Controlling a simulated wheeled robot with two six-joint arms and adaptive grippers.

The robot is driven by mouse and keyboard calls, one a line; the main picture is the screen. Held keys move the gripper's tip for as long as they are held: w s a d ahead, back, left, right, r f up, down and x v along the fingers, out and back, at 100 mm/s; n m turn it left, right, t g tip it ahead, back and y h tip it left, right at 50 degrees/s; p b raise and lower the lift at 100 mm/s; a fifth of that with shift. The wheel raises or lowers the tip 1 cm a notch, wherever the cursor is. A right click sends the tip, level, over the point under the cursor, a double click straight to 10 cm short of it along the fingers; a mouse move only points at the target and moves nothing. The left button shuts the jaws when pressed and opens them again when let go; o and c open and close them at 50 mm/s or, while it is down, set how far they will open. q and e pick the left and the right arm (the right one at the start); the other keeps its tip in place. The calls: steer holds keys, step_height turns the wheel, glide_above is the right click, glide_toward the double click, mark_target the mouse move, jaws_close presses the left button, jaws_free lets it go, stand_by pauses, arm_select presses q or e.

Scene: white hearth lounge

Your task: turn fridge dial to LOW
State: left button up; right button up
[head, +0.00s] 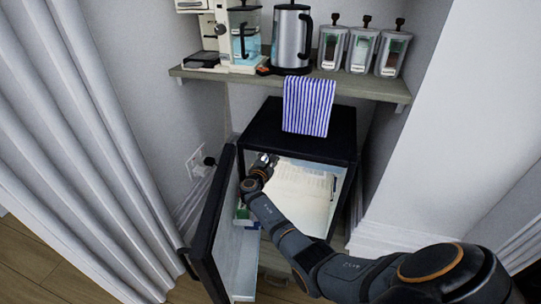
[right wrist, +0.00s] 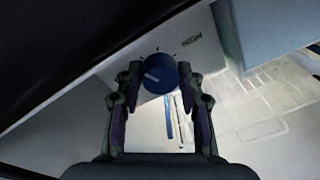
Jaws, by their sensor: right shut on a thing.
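The black mini fridge (head: 262,132) stands under a shelf with its door (head: 213,225) swung open to the left; its inside is lit. In the right wrist view, the blue dial (right wrist: 160,73) sits on a pale panel (right wrist: 205,30) inside it. The word HIGH is printed up and right of the dial; I see no LOW label. My right gripper (right wrist: 158,80) has one finger on each side of the dial and is shut on it. In the head view this gripper (head: 262,163) hides the dial. My left gripper is out of view.
The shelf (head: 345,87) above holds a coffee machine (head: 240,35), a kettle (head: 291,38) and 3 jars (head: 362,48). A white curtain (head: 70,150) hangs left of the open door.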

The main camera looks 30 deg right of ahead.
steer(key=o, duration=1.2)
steer(key=v, duration=0.7)
steer(key=shift+s+a, duration=0.15)
steer(key=shift+a, duration=0.1)
